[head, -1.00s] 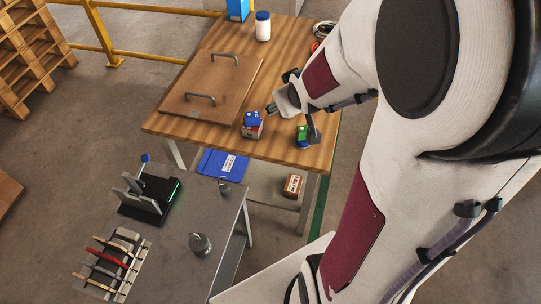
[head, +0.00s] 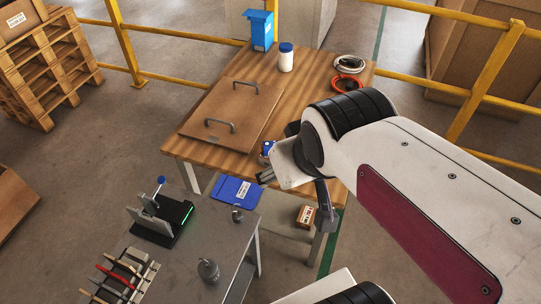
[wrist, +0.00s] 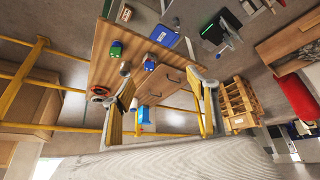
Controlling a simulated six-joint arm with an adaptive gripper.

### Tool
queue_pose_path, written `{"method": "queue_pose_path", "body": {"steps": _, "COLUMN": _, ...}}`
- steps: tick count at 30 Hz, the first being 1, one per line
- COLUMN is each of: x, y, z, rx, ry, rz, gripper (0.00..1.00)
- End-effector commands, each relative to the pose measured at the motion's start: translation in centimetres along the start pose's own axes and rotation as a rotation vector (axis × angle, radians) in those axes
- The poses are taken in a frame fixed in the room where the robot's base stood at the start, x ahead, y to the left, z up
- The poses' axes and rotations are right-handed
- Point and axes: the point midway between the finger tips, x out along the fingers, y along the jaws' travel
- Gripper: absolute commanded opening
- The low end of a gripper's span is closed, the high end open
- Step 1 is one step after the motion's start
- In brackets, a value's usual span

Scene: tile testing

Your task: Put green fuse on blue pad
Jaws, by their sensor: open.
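The green fuse (wrist: 116,52) shows in the wrist view on the wooden table, close to its edge. A blue part, apparently the blue pad (wrist: 116,43), shows right against it; the exact contact is too small to tell. In the head view both are hidden behind my gripper and arm. My gripper (head: 295,200) has its fingers spread and nothing between them. In the wrist view the gripper (wrist: 164,90) is apart from the fuse, with the table beyond its fingers.
A brown board with handles (head: 235,112), a white jar (head: 286,58) and coiled cables (head: 347,70) occupy the table. A grey side table (head: 190,255) holds racks.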

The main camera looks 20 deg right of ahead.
Motion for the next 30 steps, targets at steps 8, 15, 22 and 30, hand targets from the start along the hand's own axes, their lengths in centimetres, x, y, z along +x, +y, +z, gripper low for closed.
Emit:
{"method": "queue_pose_path", "body": {"steps": 8, "x": -3.0, "y": -2.2, "z": 3.0, "rx": -0.005, "ry": -0.032, "rz": -0.059, "gripper": 0.59}}
{"method": "queue_pose_path", "body": {"steps": 15, "x": -3.5, "y": -2.5, "z": 3.6, "rx": -0.006, "ry": -0.042, "rz": -0.069, "gripper": 0.59}}
{"method": "queue_pose_path", "body": {"steps": 22, "x": -3.4, "y": -2.5, "z": 3.6, "rx": -0.006, "ry": -0.042, "rz": -0.069, "gripper": 0.59}}
{"method": "queue_pose_path", "body": {"steps": 30, "x": -3.4, "y": -2.5, "z": 3.6, "rx": -0.006, "ry": -0.042, "rz": -0.069, "gripper": 0.59}}
